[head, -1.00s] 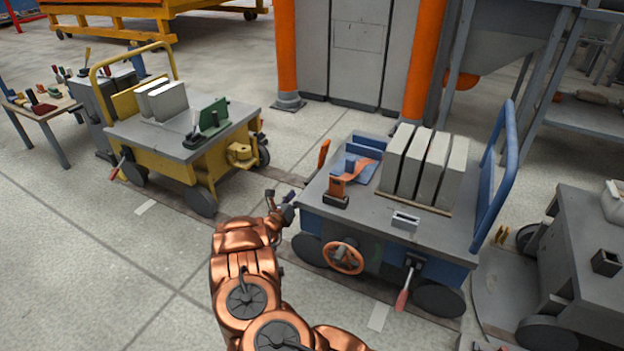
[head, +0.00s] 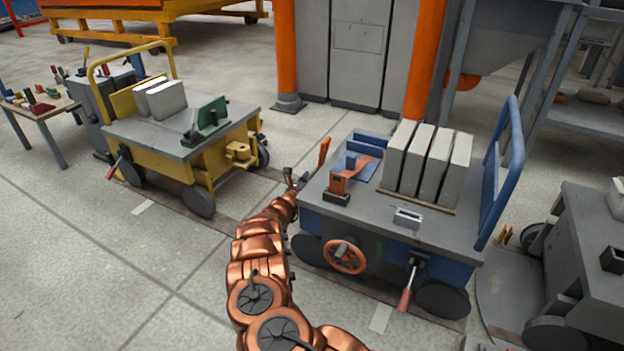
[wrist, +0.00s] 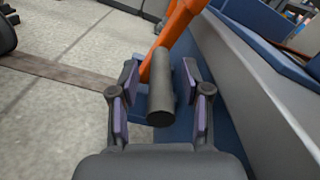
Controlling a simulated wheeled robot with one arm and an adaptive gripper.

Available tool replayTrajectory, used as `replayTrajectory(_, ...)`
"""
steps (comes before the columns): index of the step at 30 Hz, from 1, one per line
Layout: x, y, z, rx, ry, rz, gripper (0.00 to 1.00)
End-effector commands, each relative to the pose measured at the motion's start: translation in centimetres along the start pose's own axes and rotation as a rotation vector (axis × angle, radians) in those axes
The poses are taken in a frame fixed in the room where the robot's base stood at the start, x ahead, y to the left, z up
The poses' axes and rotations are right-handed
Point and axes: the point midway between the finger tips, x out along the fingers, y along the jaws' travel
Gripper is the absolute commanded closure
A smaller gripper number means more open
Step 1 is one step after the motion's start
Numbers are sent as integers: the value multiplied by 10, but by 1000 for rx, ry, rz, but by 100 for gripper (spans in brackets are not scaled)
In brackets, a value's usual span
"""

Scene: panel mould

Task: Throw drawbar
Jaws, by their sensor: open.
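The orange drawbar (head: 323,151) stands tilted at the left end of the blue cart (head: 385,262). In the wrist view the orange bar (wrist: 176,32) rises from the blue end of the cart, and a dark grey cylinder (wrist: 161,92) lies beside its lower part, pointing towards me. My gripper (head: 291,178) is at the left end of the cart, low beside the drawbar. In the wrist view my gripper (wrist: 160,103) is open, with its purple-padded fingers on both sides of the cylinder. I see no clear contact. The drawbar's lower end is hidden in the head view.
The cart carries grey panels (head: 428,165), an orange clamp (head: 340,185) and a blue push handle (head: 503,165). A handwheel (head: 344,257) and a red-handled lever (head: 407,288) are on its front. A yellow cart (head: 165,158) stands left, with free floor between.

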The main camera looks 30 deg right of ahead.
Motion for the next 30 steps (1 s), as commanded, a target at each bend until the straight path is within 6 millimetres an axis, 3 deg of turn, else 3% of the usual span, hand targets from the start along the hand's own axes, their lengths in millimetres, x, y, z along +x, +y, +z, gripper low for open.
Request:
replayTrajectory(11, 5, 0, 1, 1, -2, 0, 52)
replayTrajectory(25, 5, 0, 0, 0, -1, 0, 99)
replayTrajectory(30, 5, 0, 1, 0, -1, 0, 100)
